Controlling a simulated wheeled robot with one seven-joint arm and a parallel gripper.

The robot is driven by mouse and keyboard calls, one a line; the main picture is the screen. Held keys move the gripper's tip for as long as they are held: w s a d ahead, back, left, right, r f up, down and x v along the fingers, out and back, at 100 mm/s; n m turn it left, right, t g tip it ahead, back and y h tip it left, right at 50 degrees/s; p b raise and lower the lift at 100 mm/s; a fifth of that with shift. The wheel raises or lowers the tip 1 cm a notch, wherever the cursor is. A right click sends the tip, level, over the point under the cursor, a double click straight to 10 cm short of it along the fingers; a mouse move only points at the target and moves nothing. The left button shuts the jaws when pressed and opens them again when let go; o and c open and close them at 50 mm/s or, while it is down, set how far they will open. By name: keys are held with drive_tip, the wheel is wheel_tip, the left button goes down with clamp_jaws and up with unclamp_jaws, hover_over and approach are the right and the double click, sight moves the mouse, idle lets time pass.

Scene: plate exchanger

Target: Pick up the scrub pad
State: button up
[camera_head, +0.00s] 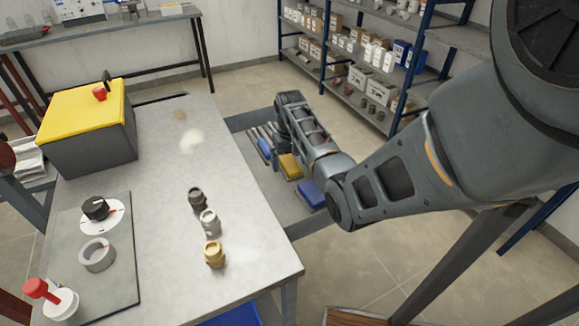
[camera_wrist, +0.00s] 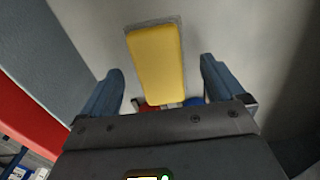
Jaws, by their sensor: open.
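A yellow block with a grey layer along its edges, which looks like the scrub pad (camera_wrist: 156,62), lies on a pale surface in the wrist view. In the head view a yellow piece, apparently the same pad (camera_head: 290,167), lies on the low shelf beside the table, partly hidden by my arm. My gripper (camera_wrist: 162,70) is open and empty. In the wrist view its two fingers stand apart to the left and right of the pad, with a gap on each side. The gripper body hides the area below the pad's near end. The head view does not show the fingertips.
Blue pieces (camera_head: 311,194) lie near the pad on the low shelf (camera_head: 292,222). Red and blue bits show just beyond the gripper body in the wrist view. The worktable (camera_head: 160,210) holds several fittings and a yellow-topped box (camera_head: 85,112).

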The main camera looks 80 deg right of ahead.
sight(290, 163)
drive_tip(key=shift+f, duration=0.7)
drive_tip(key=shift+c, duration=0.3)
drive_tip(key=c, duration=1.1)
wheel_tip(290, 163, up, 10)
